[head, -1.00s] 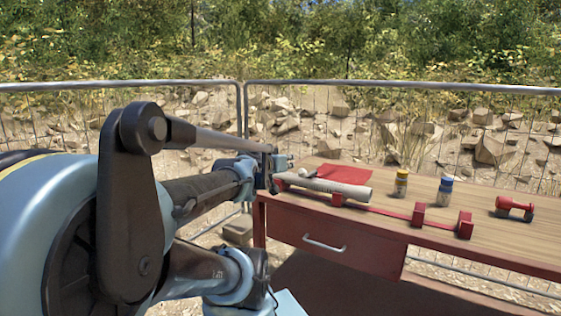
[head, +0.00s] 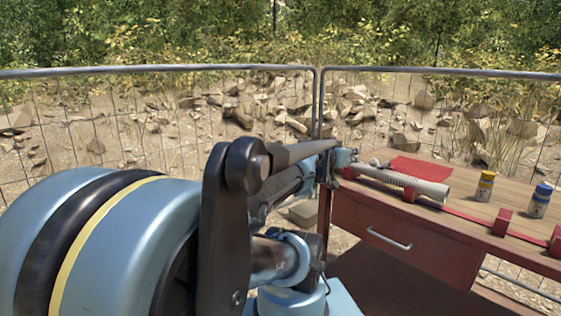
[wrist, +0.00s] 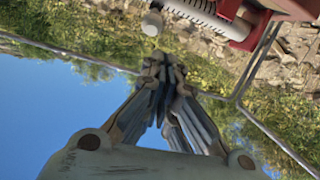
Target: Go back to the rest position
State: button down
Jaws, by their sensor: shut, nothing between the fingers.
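My gripper (wrist: 162,62) shows in the wrist view, its fingers brought together with nothing between them. Beyond the fingertips is the grey ribbed cylinder with a round knob (wrist: 205,12), apart from the gripper. The ribbed cylinder (head: 405,181) lies on the red holders along the bench's front edge.
On the bench are a red cloth (head: 420,168), a yellow-capped bottle (head: 484,187), a blue-capped bottle (head: 538,201) and a red holder (head: 502,221). A wire fence (head: 150,120) stands behind, with rocks beyond it. A drawer handle (head: 388,238) sticks out from the bench front.

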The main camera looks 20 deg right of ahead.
jog(key=shift+f, duration=0.1)
jog(key=s+a+f+n+g+y, duration=0.25)
jog(key=a+f+n+y, duration=0.6)
jog(key=a+f, duration=1)
jog(key=s+a+f+n+g+y, duration=0.2)
jog(key=a+y, duration=0.3)
jog(key=a, duration=0.5)
jog(key=shift+s+g, duration=0.45)
jog(key=shift+s, duration=0.1)
jog(key=shift+d+f+n, duration=0.1)
jog(key=shift+d+n, duration=0.05)
jog(key=shift+n, duration=0.1)
